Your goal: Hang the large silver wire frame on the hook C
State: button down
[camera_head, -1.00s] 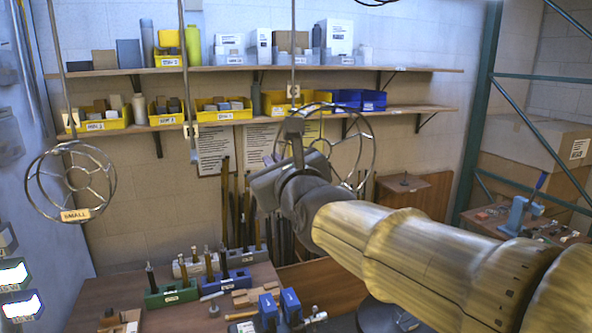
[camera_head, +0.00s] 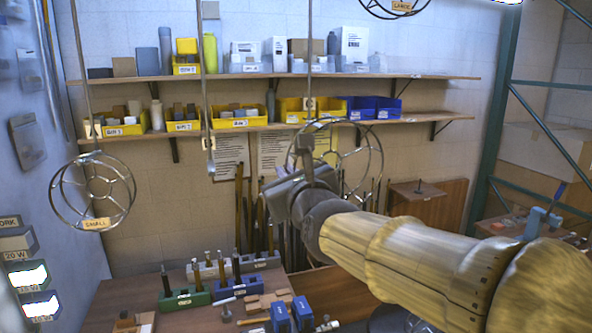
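A round silver wire frame (camera_head: 378,160) with spokes shows upright in the middle, just beyond my gripper (camera_head: 314,148). My gripper overlaps its left part; whether the fingers are shut on it cannot be told. A thin hanging rod (camera_head: 310,60), with a small tag (camera_head: 308,104) that seems to read C, comes down to the frame's upper left. Its hook end is hidden around my gripper, so I cannot tell whether the frame hangs on it. Another wire frame (camera_head: 372,10), tagged LARGE, is cut off by the top edge.
A small wire frame (camera_head: 58,200) tagged SMALL hangs on the left rod (camera_head: 80,60). A middle rod (camera_head: 204,70) ends in an empty hook. Shelves (camera_head: 440,78) with bins line the wall. Below are a workbench (camera_head: 110,300) with tools and a green rack post (camera_head: 490,130).

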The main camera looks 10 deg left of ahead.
jog(key=f+p+x, duration=0.2)
jog(key=p+x, duration=0.1)
jog(key=x, duration=0.5)
dwell(1.0)
dwell(0.9)
jog(key=c, duration=1.5)
grip_release()
jog(key=shift+c, duration=0.2)
jog(key=shift+d+f+b, duration=0.1)
jog(key=shift+b, duration=0.2)
